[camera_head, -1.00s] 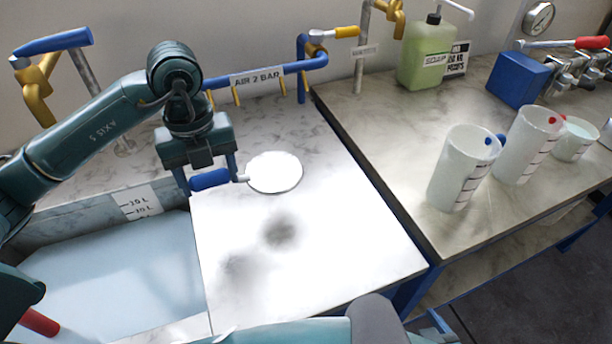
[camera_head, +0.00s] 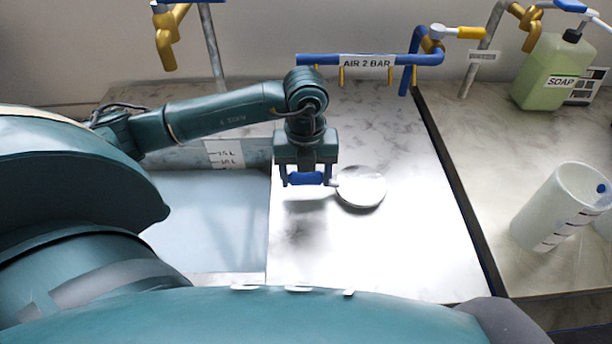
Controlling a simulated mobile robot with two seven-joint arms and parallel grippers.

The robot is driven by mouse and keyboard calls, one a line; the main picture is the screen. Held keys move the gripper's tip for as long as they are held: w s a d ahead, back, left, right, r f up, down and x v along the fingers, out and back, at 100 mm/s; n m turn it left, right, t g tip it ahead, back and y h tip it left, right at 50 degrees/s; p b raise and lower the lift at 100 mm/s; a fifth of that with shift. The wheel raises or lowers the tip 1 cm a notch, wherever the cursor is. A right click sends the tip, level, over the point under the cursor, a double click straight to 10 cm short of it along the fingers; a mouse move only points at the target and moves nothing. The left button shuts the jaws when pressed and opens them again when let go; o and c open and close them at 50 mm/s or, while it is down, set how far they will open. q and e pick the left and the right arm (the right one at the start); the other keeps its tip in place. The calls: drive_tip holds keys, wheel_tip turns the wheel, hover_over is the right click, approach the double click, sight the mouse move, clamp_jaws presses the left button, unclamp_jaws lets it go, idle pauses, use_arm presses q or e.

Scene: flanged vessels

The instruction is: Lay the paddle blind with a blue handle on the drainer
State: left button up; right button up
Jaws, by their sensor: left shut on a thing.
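The paddle blind is a pale round disc (camera_head: 361,187) with a short stem and a blue handle (camera_head: 305,178). My left gripper (camera_head: 307,180) points down and is shut on the blue handle, with a finger at each end of it. The disc sticks out to the right of the gripper, lying roughly flat, over the white marbled drainer (camera_head: 385,255). A shadow falls on the drainer below the handle. I cannot tell whether the disc touches the surface. My right gripper is not in view.
The basin (camera_head: 205,225) lies left of the drainer. A blue air pipe (camera_head: 320,59) with yellow hooks runs behind it. On the right bench stand a green soap bottle (camera_head: 550,75) and a white jug (camera_head: 560,208). The front of the drainer is clear.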

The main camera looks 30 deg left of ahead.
use_arm(q)
drive_tip(key=shift+w+f, duration=0.1)
drive_tip(key=shift+f, duration=0.45)
drive_tip(key=shift+f, duration=0.15)
drive_tip(key=o, duration=1.4)
drive_tip(key=shift+o, duration=0.2)
wheel_tip(320, 180, up, 11)
drive_tip(key=shift+r, duration=0.65)
